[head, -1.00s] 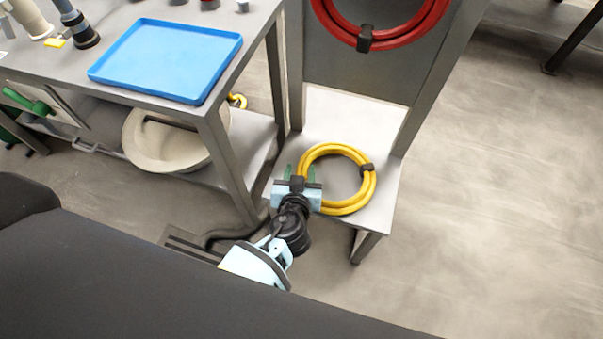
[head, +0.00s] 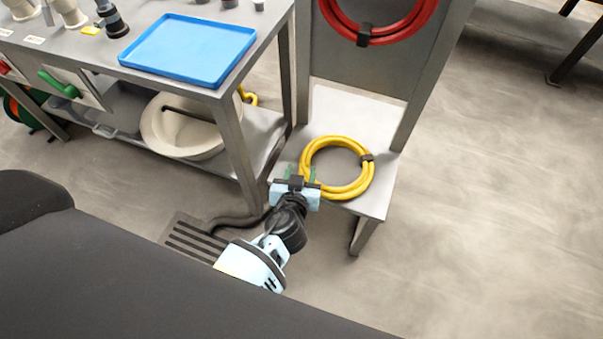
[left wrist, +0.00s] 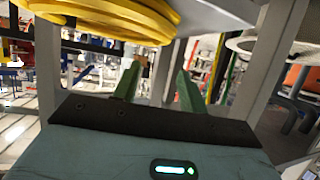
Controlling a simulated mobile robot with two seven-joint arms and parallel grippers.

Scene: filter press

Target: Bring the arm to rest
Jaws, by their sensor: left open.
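My left gripper (head: 301,174) is at the front left edge of the low grey shelf, beside the yellow hose coil. Its green fingers are open and apart, and they also show in the left wrist view (left wrist: 157,82) with nothing between them. The yellow hose coil (head: 337,192) lies on the shelf (head: 378,200), and part of it shows at the top of the left wrist view (left wrist: 110,14). I cannot tell from the head view whether the fingers touch the coil. My right gripper is not in view.
A grey workbench (head: 90,58) with a blue tray (head: 190,50) stands to the left. A cream basin (head: 180,135) sits on its lower shelf. A red hose coil (head: 400,35) hangs on the panel above. A floor grate (head: 190,238) lies beside my arm. Open floor is at the right.

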